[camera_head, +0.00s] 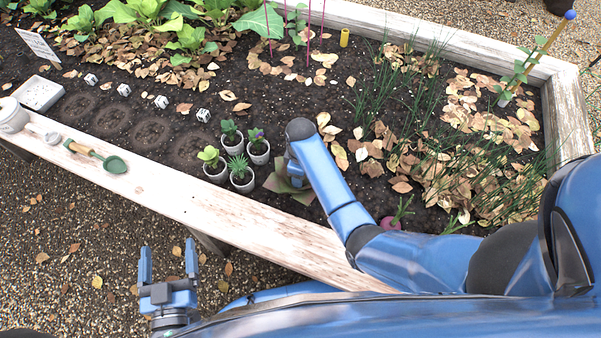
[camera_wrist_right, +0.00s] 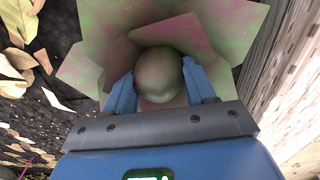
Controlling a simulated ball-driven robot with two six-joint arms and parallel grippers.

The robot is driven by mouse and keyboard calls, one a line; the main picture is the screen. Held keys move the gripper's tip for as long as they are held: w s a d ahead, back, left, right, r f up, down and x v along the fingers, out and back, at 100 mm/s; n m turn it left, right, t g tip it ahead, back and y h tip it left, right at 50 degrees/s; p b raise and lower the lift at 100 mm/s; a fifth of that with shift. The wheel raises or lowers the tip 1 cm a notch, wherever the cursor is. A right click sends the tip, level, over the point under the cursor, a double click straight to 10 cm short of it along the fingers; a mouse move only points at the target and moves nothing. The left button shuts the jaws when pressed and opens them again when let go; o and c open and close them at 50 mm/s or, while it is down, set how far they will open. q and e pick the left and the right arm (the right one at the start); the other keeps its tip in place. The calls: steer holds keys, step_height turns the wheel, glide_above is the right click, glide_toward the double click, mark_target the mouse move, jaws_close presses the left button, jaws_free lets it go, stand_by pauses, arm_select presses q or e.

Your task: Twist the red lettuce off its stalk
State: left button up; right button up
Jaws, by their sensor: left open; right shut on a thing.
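The red lettuce (camera_head: 283,185) grows in the soil close to the bed's front board, right of several potted seedlings. Its broad leaves are green mottled with pink. My right gripper (camera_head: 297,172) comes down over it and hides much of it in the head view. In the right wrist view, the lettuce's round heart (camera_wrist_right: 160,72) sits between the two blue fingers, which are shut on it, with the leaves spread around. The stalk is hidden below. My left gripper (camera_head: 168,258) is open and empty, outside the bed over the gravel, well away from the lettuce.
Potted seedlings (camera_head: 240,174) stand just left of the lettuce. A green trowel (camera_head: 113,164) and a pale mug (camera_head: 12,117) are on the front board (camera_head: 185,195). A purple root vegetable (camera_head: 390,223) is to the right. Dry leaves and grassy stems cover the right soil.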

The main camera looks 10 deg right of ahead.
steer(key=shift+n, duration=0.4)
steer(key=shift+n, duration=1.1)
steer(key=shift+n, duration=0.5)
steer(key=shift+r, duration=0.2)
steer(key=shift+r+p, duration=3.35)
steer(key=shift+p, duration=0.8)
